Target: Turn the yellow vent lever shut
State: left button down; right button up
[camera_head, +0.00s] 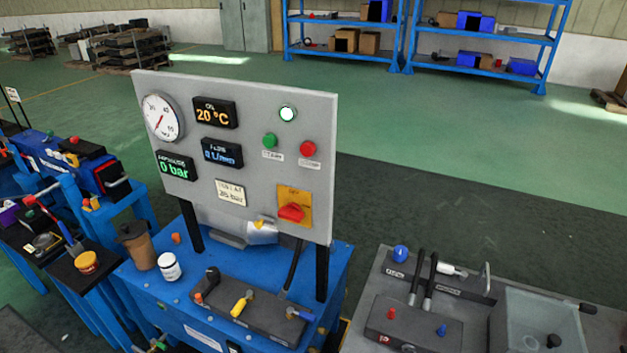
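A yellow lever (241,305) sits on a dark grey valve block (268,318) on top of the blue stand (335,275). Its handle points toward the front left. A black lever (208,281) is on the block's left and a blue lever (299,314) is on its right. Neither of my grippers shows in the head view. Nothing visible is touching the levers.
A grey instrument panel (240,100) rises behind the block, with a red switch (291,212). A brown cup (138,247) and a white jar (169,267) stand left of the block. A grey sink bench (375,325) is at right.

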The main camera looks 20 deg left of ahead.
aim_at(237, 308)
jog(key=u, duration=1.05)
